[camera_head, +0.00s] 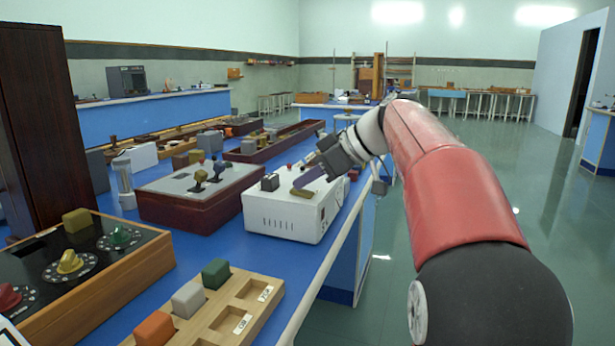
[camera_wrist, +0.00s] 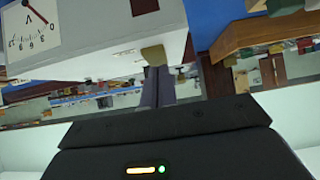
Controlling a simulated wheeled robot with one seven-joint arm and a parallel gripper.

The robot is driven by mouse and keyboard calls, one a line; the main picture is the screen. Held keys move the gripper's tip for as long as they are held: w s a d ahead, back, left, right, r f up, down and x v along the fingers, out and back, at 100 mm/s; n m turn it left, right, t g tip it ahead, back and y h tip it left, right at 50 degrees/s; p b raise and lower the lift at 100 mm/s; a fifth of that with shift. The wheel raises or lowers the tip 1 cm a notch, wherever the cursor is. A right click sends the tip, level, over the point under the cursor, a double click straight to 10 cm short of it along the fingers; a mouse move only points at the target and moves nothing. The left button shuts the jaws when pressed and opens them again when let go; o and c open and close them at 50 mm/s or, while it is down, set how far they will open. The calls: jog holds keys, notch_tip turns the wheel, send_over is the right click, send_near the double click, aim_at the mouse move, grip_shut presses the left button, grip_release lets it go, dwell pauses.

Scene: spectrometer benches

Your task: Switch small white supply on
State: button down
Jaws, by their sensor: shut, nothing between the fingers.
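The small white supply (camera_head: 285,222) is a white box with vent slots in its near side, on the blue bench. A dark grey block and a small red knob sit on its top. The wrist view shows a white box (camera_wrist: 110,45) with an upside-down dial meter (camera_wrist: 35,22). My gripper (camera_head: 303,190) is shut and empty, reaching from the right over the box's top. In the wrist view its fingers (camera_wrist: 157,85) are together beside the box's edge. A tan piece (camera_wrist: 153,54) shows at their tips; I cannot tell whether they touch it. The switch is not clearly visible.
A dark red box (camera_head: 190,212) with levers stands left of the supply. A wooden rack (camera_head: 245,318) with coloured blocks and a dial panel (camera_head: 120,275) are nearer. Other instruments stand behind. The floor right of the bench is clear.

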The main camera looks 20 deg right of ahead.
jog(key=shift+a+h+p, duration=0.15)
jog(key=shift+h+p, duration=0.15)
jog(key=shift+p, duration=0.05)
jog(key=shift+f, duration=0.15)
jog(key=shift+w, duration=0.1)
jog(key=shift+w+a+r, duration=0.25)
jog(key=shift+w+a, duration=0.15)
jog(key=shift+a, duration=0.15)
